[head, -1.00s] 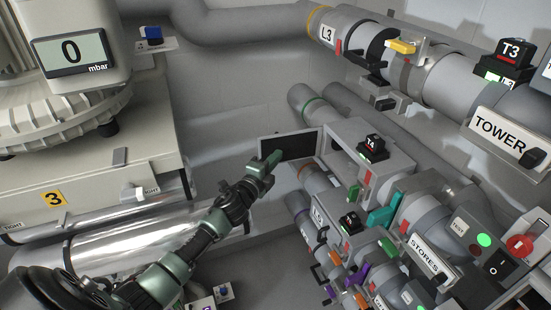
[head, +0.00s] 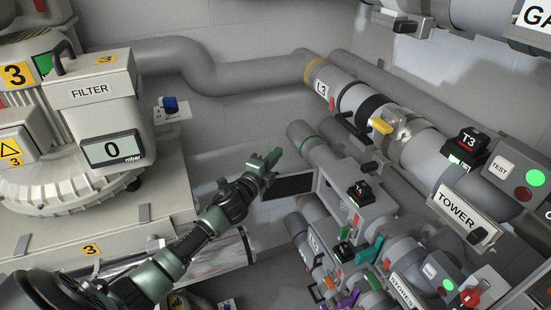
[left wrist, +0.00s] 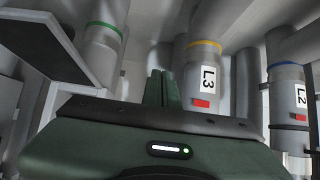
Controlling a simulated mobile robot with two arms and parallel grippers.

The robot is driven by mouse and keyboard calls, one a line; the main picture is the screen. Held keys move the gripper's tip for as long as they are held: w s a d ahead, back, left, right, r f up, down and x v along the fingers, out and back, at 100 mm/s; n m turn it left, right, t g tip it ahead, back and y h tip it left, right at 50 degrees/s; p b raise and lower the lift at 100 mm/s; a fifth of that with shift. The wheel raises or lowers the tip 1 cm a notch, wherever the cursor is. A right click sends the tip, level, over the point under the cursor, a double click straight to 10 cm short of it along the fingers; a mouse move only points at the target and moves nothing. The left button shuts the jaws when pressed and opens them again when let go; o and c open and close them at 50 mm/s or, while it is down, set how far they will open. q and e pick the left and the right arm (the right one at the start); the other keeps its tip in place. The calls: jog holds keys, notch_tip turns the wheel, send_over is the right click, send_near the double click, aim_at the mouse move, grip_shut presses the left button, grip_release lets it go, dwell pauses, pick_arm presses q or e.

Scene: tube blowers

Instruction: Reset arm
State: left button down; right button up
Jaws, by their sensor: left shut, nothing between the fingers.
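My left gripper (head: 270,160) is green and dark. In the head view it reaches up from the lower left to just left of the pipe with the green ring. Its fingers are together and hold nothing. In the left wrist view the shut fingers (left wrist: 161,88) stand up in front of the pipes. My right gripper is in neither view.
A dark panel (head: 288,187) is close beside the gripper, and also shows in the left wrist view (left wrist: 43,42). The L3 pipe (head: 345,97) and TOWER pipe (head: 432,165) run along the right. The FILTER unit (head: 95,92) stands left. Bare wall (head: 240,115) lies behind.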

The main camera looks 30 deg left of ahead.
pick_arm(q)
jog(key=s+d+f+n+g+y, duration=0.1)
jog(key=s+d+f+n+g, duration=0.4)
jog(key=s, duration=0.5)
jog(key=s+d+f+n+g+y, duration=0.1)
jog(key=s+d+f+n+g, duration=0.15)
jog(key=s+f+n, duration=0.55)
jog(key=s+d+f+n+g+h, duration=0.1)
jog(key=s+d+g, duration=0.3)
jog(key=s, duration=0.8)
jog(key=s+d+f+n+g+h, duration=0.1)
jog(key=s+d+n+g+h, duration=0.2)
jog(key=s, duration=0.8)
notch_tip(320, 180, down, 32)
jog(key=d+m+g+y+b, duration=0.1)
jog(key=b, duration=0.7)
jog(key=s+a+f+b, duration=0.1)
jog(key=s+f+b, duration=0.2)
jog(key=s+f, duration=0.6)
jog(key=s+a+f+g+b, duration=0.1)
jog(key=s+f+b, duration=0.2)
jog(key=s+f, duration=0.6)
notch_tip(320, 180, down, 7)
jog(key=shift+a+r+m+y, duration=0.2)
jog(key=shift+a+m+y, duration=0.1)
jog(key=shift+a, duration=0.05)
